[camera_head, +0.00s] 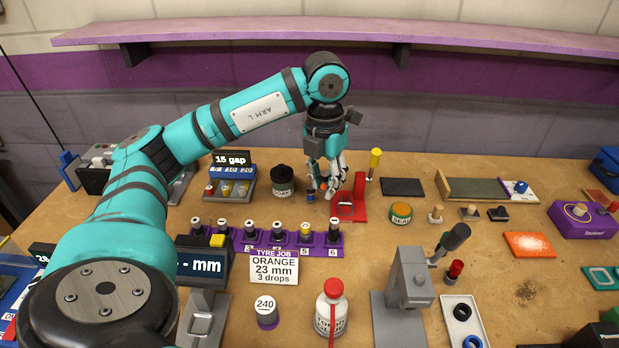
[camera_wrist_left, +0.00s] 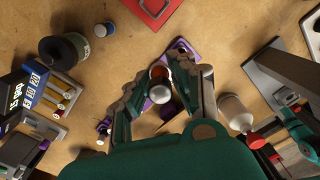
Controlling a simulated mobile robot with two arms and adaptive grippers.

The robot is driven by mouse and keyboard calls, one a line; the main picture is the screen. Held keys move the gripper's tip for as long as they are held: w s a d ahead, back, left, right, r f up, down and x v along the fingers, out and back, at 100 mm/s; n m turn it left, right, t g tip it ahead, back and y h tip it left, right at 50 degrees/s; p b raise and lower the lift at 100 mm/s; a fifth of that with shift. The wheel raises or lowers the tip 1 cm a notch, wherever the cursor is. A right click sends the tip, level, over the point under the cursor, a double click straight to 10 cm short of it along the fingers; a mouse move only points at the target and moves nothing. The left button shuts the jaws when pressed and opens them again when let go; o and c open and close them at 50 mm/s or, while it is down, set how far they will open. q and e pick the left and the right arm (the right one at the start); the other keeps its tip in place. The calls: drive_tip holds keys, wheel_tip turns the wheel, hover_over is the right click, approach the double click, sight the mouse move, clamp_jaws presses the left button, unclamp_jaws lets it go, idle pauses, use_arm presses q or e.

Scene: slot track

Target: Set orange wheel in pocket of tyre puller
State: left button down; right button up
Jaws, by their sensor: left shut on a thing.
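My left gripper (camera_head: 333,190) points down beside a red stand (camera_head: 350,207) with a yellow-handled lever (camera_head: 375,160), which looks like the tyre puller. In the left wrist view its fingers (camera_wrist_left: 161,90) are shut around a small wheel piece with a silver end (camera_wrist_left: 159,93) and an orange part (camera_wrist_left: 160,72), apparently the orange wheel. The fingers hide part of it. The red stand shows at the top of the left wrist view (camera_wrist_left: 150,10), apart from the fingers. Its pocket cannot be made out. My right gripper is not in view.
A purple numbered rack (camera_head: 265,240) with several small pieces stands in front. A small blue bottle (camera_head: 311,195) and black jar (camera_head: 283,182) are left of the gripper. A grey press (camera_head: 411,280) and a red-capped bottle (camera_head: 331,308) stand nearer.

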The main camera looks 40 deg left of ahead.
sight(345, 210)
use_arm(q)
drive_tip(key=w+f+n+p, duration=0.3)
drive_tip(key=w+n+p, duration=0.2)
drive_tip(key=w+n, duration=0.15)
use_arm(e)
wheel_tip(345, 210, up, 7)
use_arm(q)
drive_tip(key=f+b, duration=0.2)
drive_tip(key=f, duration=0.1)
drive_tip(key=w+f+b, duration=0.1)
drive_tip(key=f+b, duration=0.1)
drive_tip(key=f, duration=0.1)
drive_tip(key=shift+w+d+f+b, duration=0.15)
drive_tip(key=shift+f+b, duration=0.05)
drive_tip(key=shift+b, duration=0.15)
drive_tip(key=shift+f+b, duration=0.3)
drive_tip(key=shift+f, duration=0.4)
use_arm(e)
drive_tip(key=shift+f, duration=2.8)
use_arm(q)
drive_tip(key=c, duration=1)
unclamp_jaws()
drive_tip(key=shift+f, duration=0.1)
drive_tip(key=shift+c, duration=0.2)
